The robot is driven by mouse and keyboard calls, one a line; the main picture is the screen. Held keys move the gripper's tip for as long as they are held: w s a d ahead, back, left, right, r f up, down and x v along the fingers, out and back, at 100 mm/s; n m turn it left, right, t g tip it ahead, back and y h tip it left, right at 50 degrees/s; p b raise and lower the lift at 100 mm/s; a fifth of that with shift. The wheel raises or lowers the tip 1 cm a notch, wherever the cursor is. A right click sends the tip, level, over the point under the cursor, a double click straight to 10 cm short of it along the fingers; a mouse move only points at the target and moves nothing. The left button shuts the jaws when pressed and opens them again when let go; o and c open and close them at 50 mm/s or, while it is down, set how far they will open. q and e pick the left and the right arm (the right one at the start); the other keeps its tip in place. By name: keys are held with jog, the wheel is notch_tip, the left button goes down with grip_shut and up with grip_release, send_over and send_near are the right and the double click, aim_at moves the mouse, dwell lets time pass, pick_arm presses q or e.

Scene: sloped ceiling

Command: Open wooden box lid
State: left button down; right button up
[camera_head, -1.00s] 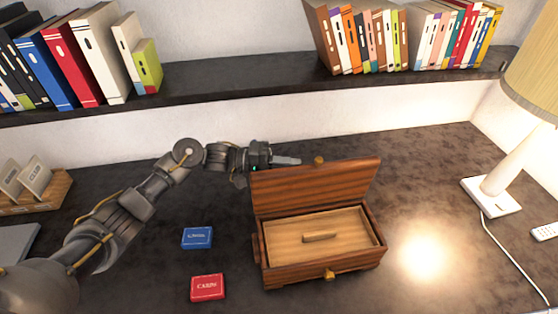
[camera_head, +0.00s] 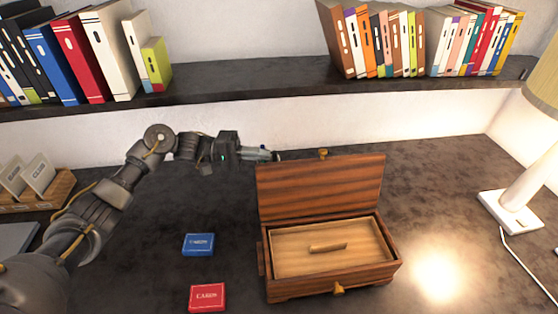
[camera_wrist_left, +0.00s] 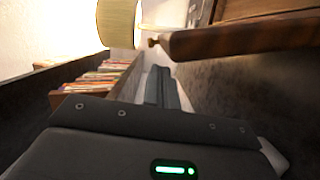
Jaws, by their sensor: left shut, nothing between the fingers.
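The wooden box (camera_head: 330,286) stands on the dark desk at the centre right. Its lid (camera_head: 320,188) is raised and stands roughly upright at the back, with a small knob (camera_head: 323,153) on its top edge. Inside lies a light wood panel (camera_head: 290,252) with a small handle. My left gripper (camera_head: 275,155) is shut and empty, behind and left of the lid's top left corner, apart from it. In the left wrist view, the closed fingers (camera_wrist_left: 160,88) point forward, with the lid's edge (camera_wrist_left: 235,38) to the upper right. My right gripper is not in view.
A blue card box (camera_head: 198,244) and a red card box (camera_head: 207,297) lie left of the wooden box. A lamp (camera_head: 510,210) stands at the right. A shelf (camera_head: 240,80) with books runs along the back wall. A card holder (camera_head: 40,195) is at far left.

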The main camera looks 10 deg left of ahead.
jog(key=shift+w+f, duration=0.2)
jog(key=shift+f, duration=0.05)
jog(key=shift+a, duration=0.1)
